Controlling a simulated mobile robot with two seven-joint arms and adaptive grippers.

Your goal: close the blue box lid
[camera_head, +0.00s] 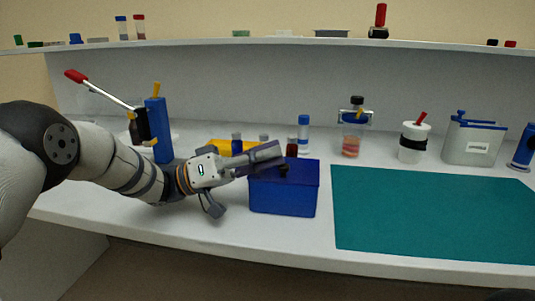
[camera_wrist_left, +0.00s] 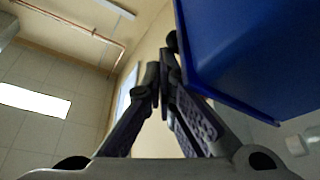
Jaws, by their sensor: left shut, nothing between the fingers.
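The blue box (camera_head: 283,198) stands on the bench left of the green mat. Its lid (camera_head: 303,172) looks flat across the top; I cannot tell whether a small gap is left under it. My left gripper (camera_head: 283,166) comes in from the left, shut and empty, with its fingers over the left and back part of the lid. I cannot tell whether they touch it. In the left wrist view the fingers (camera_wrist_left: 163,72) are together, and a blue part of the box (camera_wrist_left: 250,55) fills the upper right beside them. My right gripper is not in view.
The green mat (camera_head: 430,215) lies clear to the right. Behind the box stand small bottles, a blue-capped vial (camera_head: 303,134) and a yellow tray (camera_head: 232,147). A jar (camera_head: 352,135), a white cup (camera_head: 414,143) and a lidded container (camera_head: 470,143) stand along the back. A shelf runs above.

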